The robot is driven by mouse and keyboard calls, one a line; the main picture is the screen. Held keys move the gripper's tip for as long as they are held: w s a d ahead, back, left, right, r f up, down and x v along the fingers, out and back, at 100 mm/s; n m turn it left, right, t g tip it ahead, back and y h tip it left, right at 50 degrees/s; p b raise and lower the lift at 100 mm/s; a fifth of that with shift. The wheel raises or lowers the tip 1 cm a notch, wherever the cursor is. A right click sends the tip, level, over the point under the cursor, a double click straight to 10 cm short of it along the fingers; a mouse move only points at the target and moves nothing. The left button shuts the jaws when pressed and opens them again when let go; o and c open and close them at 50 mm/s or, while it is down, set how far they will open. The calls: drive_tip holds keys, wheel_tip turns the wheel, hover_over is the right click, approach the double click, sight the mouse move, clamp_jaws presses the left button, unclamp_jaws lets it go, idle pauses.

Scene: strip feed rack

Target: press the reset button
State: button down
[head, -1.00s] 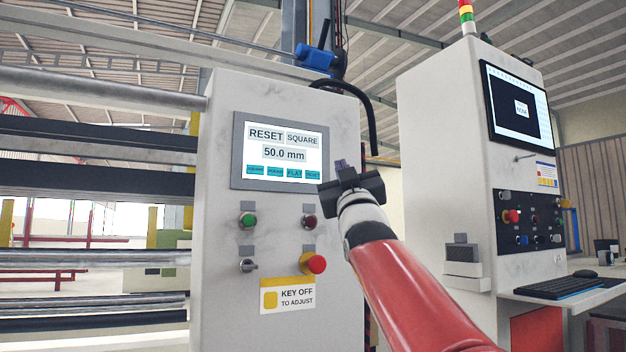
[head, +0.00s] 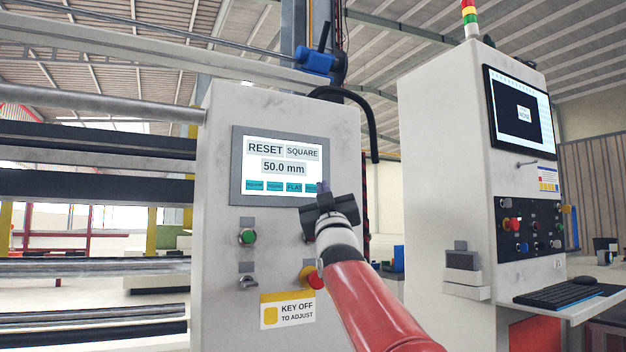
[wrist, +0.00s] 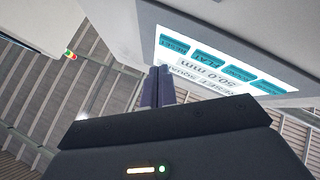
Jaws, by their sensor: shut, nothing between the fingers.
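The touch screen (head: 283,153) on the white cabinet shows "RESET", "SQUARE" and "50.0 mm" above a row of teal buttons. The rightmost teal button (head: 311,186), right of "FLAT", is partly covered by my gripper (head: 323,187); its small label looked like "RESET" earlier. The wrist view shows the screen upside down, with this button (wrist: 174,46) at the left end of the row. My gripper is shut and empty. Its fingertips (wrist: 157,78) appear beside this button at the screen's edge; I cannot tell whether they touch.
Below the screen are a green button (head: 248,237), a key switch (head: 247,282) and a red knob (head: 315,280), partly behind my arm. A yellow "KEY OFF TO ADJUST" label (head: 287,309) is beneath. A second cabinet (head: 440,200) with a monitor stands to the right.

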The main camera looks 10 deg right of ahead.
drive_tip(key=shift+w+a, duration=0.2)
drive_tip(key=shift+w, duration=0.35)
drive_tip(key=shift+p, duration=0.3)
idle(1.4)
drive_tip(key=shift+w+a, duration=0.1)
drive_tip(key=shift+w, duration=0.25)
drive_tip(key=shift+w+a+p, duration=0.1)
drive_tip(key=shift+w+p, duration=0.25)
drive_tip(key=shift+p, duration=0.1)
idle(0.4)
drive_tip(key=shift+s, duration=0.1)
drive_tip(key=shift+s+d+b, duration=0.25)
drive_tip(key=shift+s+b, duration=0.4)
drive_tip(key=shift+b, duration=0.05)
